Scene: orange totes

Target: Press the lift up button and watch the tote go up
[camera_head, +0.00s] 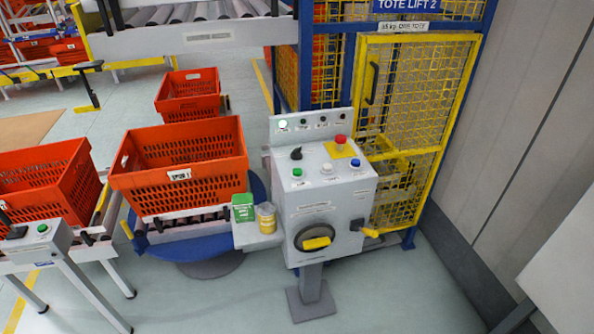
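A grey control console (322,205) stands on a post in front of the tote lift. Its sloped face carries a green button (298,172), a white button (327,169), a blue button (355,163), a black selector knob (296,153) and a red mushroom button (340,140) on a yellow plate. The button labels are too small to read. An orange tote (180,178) sits on rollers above a blue turntable (205,245). The lift cage (415,95) has a yellow mesh door that looks closed. Neither gripper is in view.
A green box (243,207) and a yellow tub (266,217) stand on a side shelf at the console. A second orange tote (45,182) and a small button box (38,240) are at left. Another tote (188,95) stands behind. Floor in front is clear.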

